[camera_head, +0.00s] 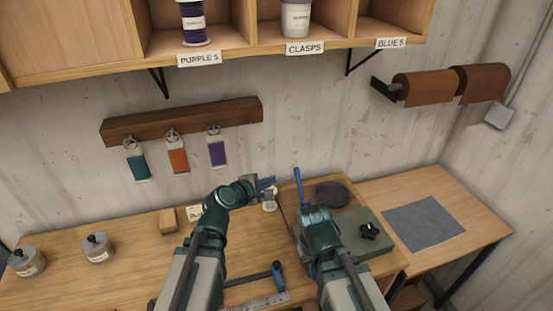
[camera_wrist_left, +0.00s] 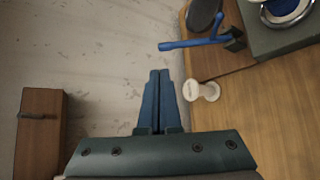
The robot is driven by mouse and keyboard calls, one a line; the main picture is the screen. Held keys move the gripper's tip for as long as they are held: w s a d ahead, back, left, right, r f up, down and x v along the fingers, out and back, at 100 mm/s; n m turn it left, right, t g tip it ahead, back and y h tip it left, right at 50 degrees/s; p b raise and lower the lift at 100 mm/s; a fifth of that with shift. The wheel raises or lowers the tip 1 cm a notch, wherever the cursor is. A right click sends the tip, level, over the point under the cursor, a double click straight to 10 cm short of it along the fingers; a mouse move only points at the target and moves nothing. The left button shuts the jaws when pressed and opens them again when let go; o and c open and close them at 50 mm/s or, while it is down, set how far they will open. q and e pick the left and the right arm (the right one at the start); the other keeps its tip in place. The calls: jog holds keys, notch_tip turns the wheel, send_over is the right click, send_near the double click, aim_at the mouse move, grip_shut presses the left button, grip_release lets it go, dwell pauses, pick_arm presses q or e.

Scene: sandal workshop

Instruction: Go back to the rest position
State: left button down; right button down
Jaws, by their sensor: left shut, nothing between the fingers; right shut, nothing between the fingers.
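My left gripper (camera_head: 267,183) reaches over the back of the workbench in the head view. In the left wrist view its two blue fingers (camera_wrist_left: 159,75) are together with nothing between them. My right gripper (camera_head: 317,213) is over the bench to its right, beside a grey-green slab (camera_head: 380,242). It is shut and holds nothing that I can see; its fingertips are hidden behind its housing. The two grippers are apart.
A white spool (camera_wrist_left: 201,91) stands near the left gripper. A thin blue rod (camera_head: 298,182) sticks up close by. A shelf (camera_head: 225,54) hangs above; the side table (camera_head: 480,228) is mostly clear.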

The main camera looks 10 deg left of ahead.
pick_arm(q)
jog(key=s+d+f+m+g, duration=0.4)
jog(key=s+d+f+m, duration=0.1)
jog(key=f+m, duration=0.15)
jog(key=s+f+m+g+y, duration=0.2)
jog(key=s+f+m, duration=0.1)
jog(key=s+m, duration=0.1)
jog(key=s+a+f+m+g+y+b, duration=0.1)
jog(key=s+f+m+g+y, duration=0.1)
jog(key=s+m, duration=0.3)
jog(key=s+f+m+g+y+b, duration=0.1)
jog(key=s+f+m+g+y, duration=0.2)
jog(key=s+f+m, duration=0.1)
jog(key=shift+s+a+m+g, duration=0.2)
jog(key=shift+s+m, duration=0.2)
jog(key=shift+s, duration=0.2)
jog(key=shift+s+a+m+g, duration=0.2)
jog(key=shift+s+m, duration=0.15)
jog(key=shift+s, duration=0.2)
jog(key=shift+s+a+y, duration=0.25)
jog(key=shift+s+y, duration=0.05)
jog(key=shift+a, duration=0.1)
